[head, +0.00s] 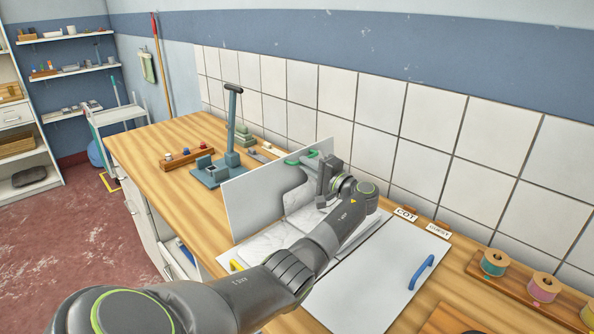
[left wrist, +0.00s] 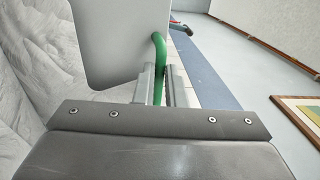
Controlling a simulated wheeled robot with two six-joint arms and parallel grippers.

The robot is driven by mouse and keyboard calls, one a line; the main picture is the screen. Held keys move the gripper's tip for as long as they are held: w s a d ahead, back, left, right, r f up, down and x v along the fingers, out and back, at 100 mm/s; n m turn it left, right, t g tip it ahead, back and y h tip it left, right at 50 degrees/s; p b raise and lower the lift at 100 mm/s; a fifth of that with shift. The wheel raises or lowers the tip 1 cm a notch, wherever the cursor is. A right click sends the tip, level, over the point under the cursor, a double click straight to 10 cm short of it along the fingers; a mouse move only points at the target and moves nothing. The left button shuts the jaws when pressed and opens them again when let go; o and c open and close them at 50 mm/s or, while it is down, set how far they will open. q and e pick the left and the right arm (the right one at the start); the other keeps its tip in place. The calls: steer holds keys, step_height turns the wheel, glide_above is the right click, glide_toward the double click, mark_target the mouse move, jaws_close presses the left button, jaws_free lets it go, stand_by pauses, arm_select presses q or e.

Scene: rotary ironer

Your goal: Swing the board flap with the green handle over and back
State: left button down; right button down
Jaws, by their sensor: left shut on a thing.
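The white board flap (head: 250,202) stands up on its edge, roughly upright, above the worktop. Its green handle (head: 296,159) is at the flap's top, partly hidden by my gripper. My left gripper (head: 314,160) is shut on the green handle. In the left wrist view the green handle (left wrist: 159,55) runs between the two fingers (left wrist: 160,88), beside the flap (left wrist: 118,38). My right gripper is not in view.
A flat white panel with a blue handle (head: 421,272) lies right of my arm. A yellow handle (head: 237,265) is at the front. Thread spools (head: 495,262) stand at the right. A blue-grey stand (head: 231,155) and a wooden rack (head: 187,157) are left of the flap.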

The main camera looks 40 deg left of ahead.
arm_select(q)
steer(key=shift+y, duration=0.3)
steer(key=d+f+b, duration=0.1)
steer(key=d, duration=0.1)
steer(key=d+f+b, duration=0.1)
steer(key=d+b, duration=0.1)
steer(key=d, duration=0.1)
steer(key=d+f+b, duration=0.1)
steer(key=d, duration=0.1)
steer(key=shift+s+d+f+b, duration=0.2)
steer(key=shift+s+f+b, duration=0.1)
steer(key=shift+s+b, duration=0.1)
steer(key=shift+f, duration=0.2)
steer(key=shift+s+d, duration=0.1)
steer(key=c, duration=1.5)
jaws_free()
steer(key=shift+f, duration=0.1)
steer(key=shift+c, duration=0.2)
steer(key=shift+o, duration=0.2)
